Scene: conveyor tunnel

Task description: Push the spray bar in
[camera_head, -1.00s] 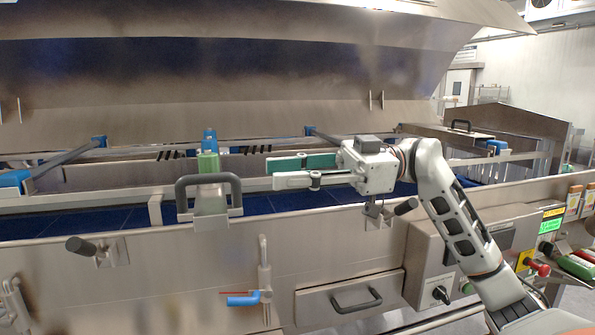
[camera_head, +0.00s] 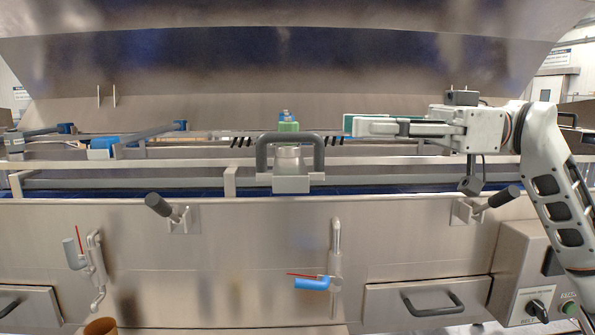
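The spray bar appears to be the piece with the dark grey U-shaped handle (camera_head: 290,139) on a metal block (camera_head: 290,183), at the middle of the machine in the head view. A green and blue fitting (camera_head: 288,123) shows behind the handle. How far the bar sits in is hard to tell. My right gripper (camera_head: 350,125) points left, just right of the handle at about its top height, and seems not to touch it. Its fingers look apart, with a green pad showing on the far one, and nothing is between them. My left gripper is not in view.
A raised steel hood (camera_head: 290,60) hangs over the blue belt (camera_head: 380,190). Metal rails cross in front and behind. Black-gripped levers (camera_head: 158,205) and a blue-handled valve (camera_head: 312,284) stick out from the front panel. A drawer (camera_head: 430,300) and control box (camera_head: 525,270) are at lower right.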

